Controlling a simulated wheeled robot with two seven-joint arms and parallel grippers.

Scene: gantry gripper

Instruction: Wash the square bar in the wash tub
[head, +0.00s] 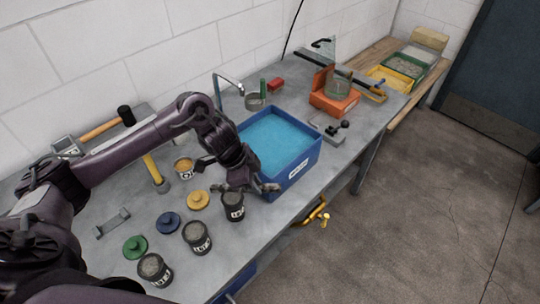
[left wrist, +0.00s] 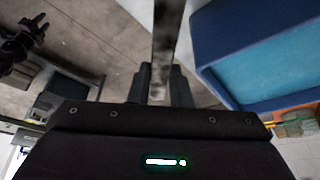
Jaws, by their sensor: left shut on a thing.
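The wash tub (head: 297,178) is a blue box of light blue water on the bench, with a white label on its front. It also shows at the upper right of the left wrist view (left wrist: 205,55). My left gripper (head: 254,187) is at the tub's near left corner, outside the water as far as I can see. In the left wrist view, my left gripper (left wrist: 160,85) is shut on a narrow, mottled grey bar (left wrist: 166,45), the square bar. The bar sticks out from between the fingers. In the head view I cannot make the bar out. My right gripper is not seen.
A dark labelled pot (head: 233,207) stands just below my left gripper. More pots (head: 197,238) and coloured lids (head: 198,200) are to the left. An orange block (head: 334,102) and a black-knobbed fixture (head: 333,130) stand beyond the tub. A brass tap (head: 318,213) is at the bench's front edge.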

